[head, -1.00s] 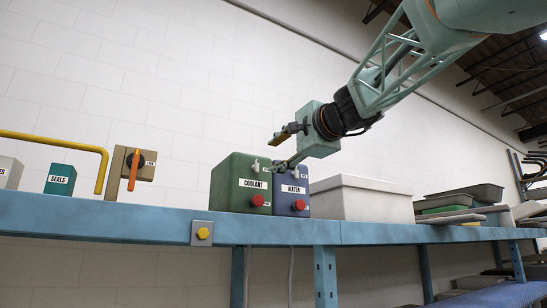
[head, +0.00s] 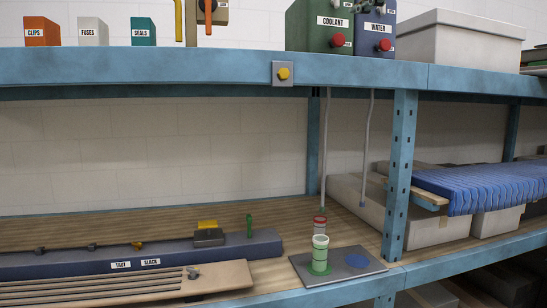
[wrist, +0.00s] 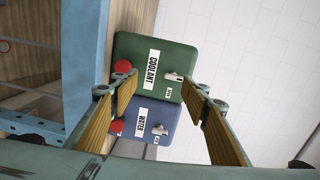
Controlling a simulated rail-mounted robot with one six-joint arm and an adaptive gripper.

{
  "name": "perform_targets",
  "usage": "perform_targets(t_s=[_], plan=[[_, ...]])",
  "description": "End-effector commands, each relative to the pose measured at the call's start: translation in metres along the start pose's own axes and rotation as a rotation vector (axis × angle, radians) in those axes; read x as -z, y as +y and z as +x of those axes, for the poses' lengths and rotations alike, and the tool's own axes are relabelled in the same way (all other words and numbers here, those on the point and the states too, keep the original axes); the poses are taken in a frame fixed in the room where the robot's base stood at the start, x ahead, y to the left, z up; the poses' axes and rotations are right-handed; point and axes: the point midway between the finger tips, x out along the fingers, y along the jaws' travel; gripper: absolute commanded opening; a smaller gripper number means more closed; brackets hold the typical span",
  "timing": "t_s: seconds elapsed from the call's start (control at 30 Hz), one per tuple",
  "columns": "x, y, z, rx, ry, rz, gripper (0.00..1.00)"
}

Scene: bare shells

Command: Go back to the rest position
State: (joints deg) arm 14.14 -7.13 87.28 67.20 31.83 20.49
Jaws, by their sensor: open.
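My gripper (wrist: 159,84) shows in the wrist view with its two fingers spread apart and nothing between the pads. Beyond the fingers are the green COOLANT box (wrist: 141,50) and the blue WATER box (wrist: 150,110), each with a red button and a small switch. The fingers overlap parts of both boxes in the picture; I cannot tell how far off they are. The head view shows the COOLANT box (head: 310,28) and the WATER box (head: 377,35) on the upper shelf, cut by the top edge. My arm and gripper are outside that view.
The blue upper shelf (head: 150,66) also holds label boxes and a pale bin (head: 455,42). A post (head: 400,165) stands between.

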Motion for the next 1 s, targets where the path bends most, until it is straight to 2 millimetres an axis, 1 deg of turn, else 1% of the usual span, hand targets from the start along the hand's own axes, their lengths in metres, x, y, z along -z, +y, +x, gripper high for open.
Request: perform_targets(t_s=[0.03, 0.07, 0.17, 0.27, 0.3, 0.47, 0.5, 0.57, 0.6, 0.77, 0.8, 0.97, 1.0], plan=[[-0.009, 0.013, -0.004, -0.022, -0.009, -0.021, 0.42], [-0.014, 0.02, -0.006, -0.036, -0.015, -0.035, 0.42], [-0.032, 0.054, -0.016, -0.095, -0.038, -0.094, 0.42], [-0.052, 0.092, -0.03, -0.16, -0.068, -0.16, 0.42], [-0.06, 0.107, -0.036, -0.186, -0.081, -0.188, 0.42], [-0.089, 0.17, -0.064, -0.29, -0.134, -0.297, 0.42], [-0.096, 0.185, -0.071, -0.315, -0.148, -0.323, 0.42], [-0.106, 0.208, -0.083, -0.352, -0.17, -0.363, 0.42], [-0.112, 0.225, -0.091, -0.378, -0.186, -0.389, 0.42], [-0.135, 0.285, -0.128, -0.473, -0.249, -0.493, 0.42], [-0.14, 0.3, -0.137, -0.496, -0.265, -0.518, 0.42], [-0.158, 0.359, -0.178, -0.588, -0.333, -0.621, 0.42], [-0.162, 0.374, -0.189, -0.61, -0.351, -0.646, 0.42]])
